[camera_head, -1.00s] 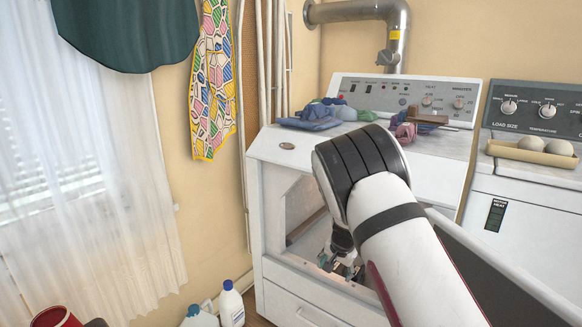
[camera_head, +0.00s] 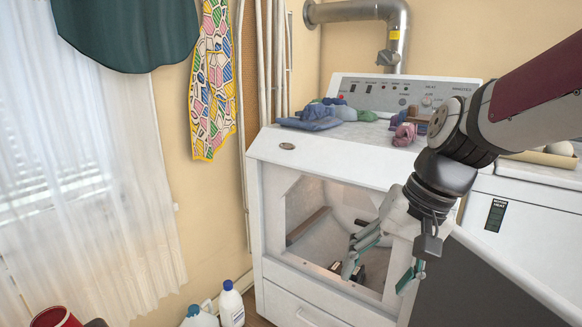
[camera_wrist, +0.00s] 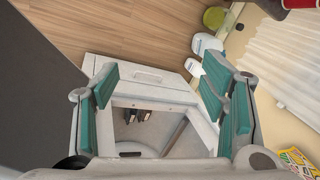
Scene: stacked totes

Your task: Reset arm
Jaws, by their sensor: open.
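My gripper (camera_head: 382,268) is in front of the open dryer (camera_head: 275,236), near the right side of its opening. Its fingers are spread apart with nothing between them. In the wrist view my gripper (camera_wrist: 170,95) shows its green pads wide apart, with the dryer opening (camera_wrist: 150,125) beyond them. A small dark object (camera_wrist: 138,116) lies inside the dryer. My arm comes in from the right edge of the head view.
A washer (camera_head: 530,210) stands to the right. Bottles (camera_head: 231,304) stand on the floor at left.

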